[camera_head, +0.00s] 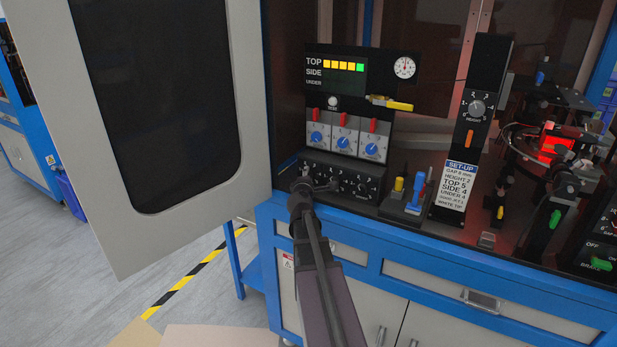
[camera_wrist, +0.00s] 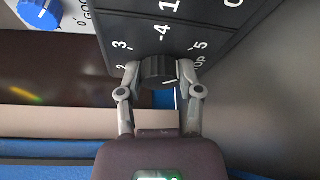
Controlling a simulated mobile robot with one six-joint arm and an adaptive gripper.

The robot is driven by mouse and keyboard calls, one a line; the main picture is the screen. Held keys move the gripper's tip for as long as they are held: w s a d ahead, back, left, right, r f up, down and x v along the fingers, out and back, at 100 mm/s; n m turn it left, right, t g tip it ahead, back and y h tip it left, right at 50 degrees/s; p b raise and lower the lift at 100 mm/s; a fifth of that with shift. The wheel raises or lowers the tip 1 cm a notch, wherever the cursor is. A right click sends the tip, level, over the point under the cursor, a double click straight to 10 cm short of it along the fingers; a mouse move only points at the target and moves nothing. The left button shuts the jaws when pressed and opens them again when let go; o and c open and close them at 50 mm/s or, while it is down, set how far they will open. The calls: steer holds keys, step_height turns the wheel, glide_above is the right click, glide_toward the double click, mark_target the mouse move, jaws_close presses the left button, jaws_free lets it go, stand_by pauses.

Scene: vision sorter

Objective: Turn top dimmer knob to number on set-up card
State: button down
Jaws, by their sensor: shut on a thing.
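The set-up card (camera_head: 452,186) stands right of the dimmer panel and reads TOP 5, SIDE 4, UNDER 4. The black top dimmer knob (camera_wrist: 157,71) is between the fingertips of my gripper (camera_wrist: 160,84), which is shut on it with one finger on each side. A white mark shows on the knob's lower right; I cannot tell its exact number. Around it are 2, 3, 4 and 5, and part of its label, "OP". In the head view my gripper (camera_head: 308,187) hides this knob at the panel's left end. On the display (camera_head: 340,75), the TOP row shows yellow blocks ending in green.
Another dimmer knob (camera_head: 361,187) is to the right on the same panel. Blue knobs with red switches (camera_head: 343,136) are above. A yellow part (camera_head: 398,184) and a blue-handled part (camera_head: 418,191) stand right of the panel. An open cabinet door (camera_head: 185,230) is at the left.

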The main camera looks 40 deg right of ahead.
steer(key=shift+c, duration=1.3)
jaws_free()
steer(key=s+a+m+g+p, duration=0.1)
steer(key=a+p, duration=0.1)
steer(key=a, duration=0.1)
steer(key=a+r+m+g+p, duration=0.1)
steer(key=a+m+p, duration=0.1)
steer(key=a, duration=0.1)
steer(key=s+a+r+m+g+p, duration=0.1)
steer(key=a+m+p, duration=0.1)
steer(key=a+p, duration=0.1)
steer(key=shift+s+a+r+g+y, duration=0.25)
steer(key=shift+s+a+g+y, duration=0.05)
steer(key=shift+g+y, duration=0.1)
steer(key=s+a+f+m+g+y, duration=0.2)
steer(key=s+a+f+y, duration=0.1)
steer(key=a, duration=0.8)
steer(key=s+a+f+m+g+y+p, duration=0.1)
steer(key=s+a+f+m+g+y, duration=0.1)
steer(key=s+a, duration=0.4)
steer(key=s+a+f+m+g+y+p, duration=0.1)
steer(key=s+a+f+g+y, duration=0.3)
steer(key=a, duration=1.2)
steer(key=shift+s+f+m+y, duration=0.55)
steer(key=shift+f+m+y, duration=0.15)
steer(key=shift+y, duration=0.5)
